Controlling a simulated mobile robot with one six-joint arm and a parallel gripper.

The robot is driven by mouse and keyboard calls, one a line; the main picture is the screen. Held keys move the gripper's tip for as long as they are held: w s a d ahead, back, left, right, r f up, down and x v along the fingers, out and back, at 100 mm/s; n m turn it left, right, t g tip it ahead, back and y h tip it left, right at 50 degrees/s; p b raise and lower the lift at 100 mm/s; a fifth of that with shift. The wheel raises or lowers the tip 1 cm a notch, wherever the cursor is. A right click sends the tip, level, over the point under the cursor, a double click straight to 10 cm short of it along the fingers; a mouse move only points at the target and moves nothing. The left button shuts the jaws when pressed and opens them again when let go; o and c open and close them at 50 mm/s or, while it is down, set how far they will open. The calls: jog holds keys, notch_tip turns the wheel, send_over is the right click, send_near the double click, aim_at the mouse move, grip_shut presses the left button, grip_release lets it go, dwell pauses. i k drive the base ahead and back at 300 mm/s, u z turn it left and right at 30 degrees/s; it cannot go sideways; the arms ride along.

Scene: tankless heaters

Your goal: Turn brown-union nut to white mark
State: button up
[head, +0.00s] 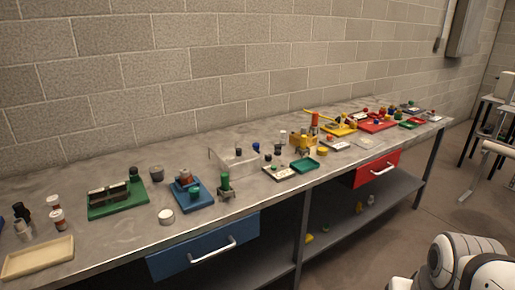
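I cannot make out a brown-union nut or its white mark for certain; the parts on the bench are too small. A dark brownish fitting (109,194) stands on a green base board (133,205) at the left of the bench, but I cannot tell whether it is the union. My gripper is not in view. White rounded links of my own body show at the bottom right, apart from the bench.
A long grey workbench (125,234) runs along a block wall. A beige tray (38,258) and a blue fixture (203,196) stand at left. The blue drawer (180,262) and red drawer (378,171) are below.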

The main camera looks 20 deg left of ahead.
aim_at(185, 172)
jog(key=u, duration=0.15)
jog(key=i, duration=1.2)
jog(key=u, duration=1.15)
jog(key=i, duration=0.6)
jog(key=u, duration=0.45)
